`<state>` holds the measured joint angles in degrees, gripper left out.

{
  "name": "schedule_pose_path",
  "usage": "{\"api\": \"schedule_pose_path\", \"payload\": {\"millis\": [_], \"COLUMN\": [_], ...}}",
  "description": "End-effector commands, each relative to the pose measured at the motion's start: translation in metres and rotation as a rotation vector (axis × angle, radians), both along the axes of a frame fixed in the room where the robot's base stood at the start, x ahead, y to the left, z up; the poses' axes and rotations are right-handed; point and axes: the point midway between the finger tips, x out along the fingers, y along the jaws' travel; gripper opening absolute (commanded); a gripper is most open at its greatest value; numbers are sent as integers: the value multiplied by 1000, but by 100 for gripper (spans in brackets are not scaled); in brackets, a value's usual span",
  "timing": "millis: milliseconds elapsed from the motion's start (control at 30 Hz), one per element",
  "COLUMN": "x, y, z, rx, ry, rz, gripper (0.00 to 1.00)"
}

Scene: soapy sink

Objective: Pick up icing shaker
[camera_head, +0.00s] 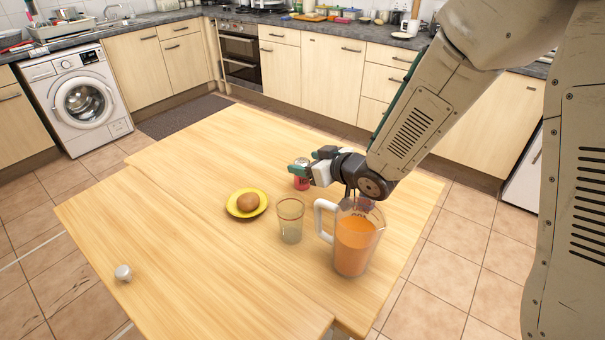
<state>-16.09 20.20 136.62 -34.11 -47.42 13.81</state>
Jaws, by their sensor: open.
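No item is clearly marked as the icing shaker. A small pale grey, rounded item (123,273) stands alone near the table's left front corner; it is too small to tell what it is. A small red can-like container (301,179) with a pale top stands on the table right by my gripper. I cannot tell which of these is the shaker. My gripper (316,167) is open above the table, just right of the red container and partly overlapping it in the picture. Whether they touch cannot be told.
A clear glass (290,222) and a jug of orange drink (354,243) stand below my gripper in the picture. A yellow plate (233,210) with a brown egg-like item (248,202) lies left of them.

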Motion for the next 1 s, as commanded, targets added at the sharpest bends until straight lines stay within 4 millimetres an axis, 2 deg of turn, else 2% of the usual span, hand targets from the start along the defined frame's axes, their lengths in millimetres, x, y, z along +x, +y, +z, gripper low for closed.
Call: {"api": "schedule_pose_path", "payload": {"millis": [200,433,467,633,900,1000], "x": [17,18,18,18,18,19], "y": [16,16,16,16,16,16], "z": [-10,-11,-10,-10,-9,-2], "rx": [0,-1,-1,-1,0,0], "ry": [1,1,1,0,0,-2], "rz": [1,0,0,-1,-1,-1], "gripper": [64,64,62,14,13,13]}}
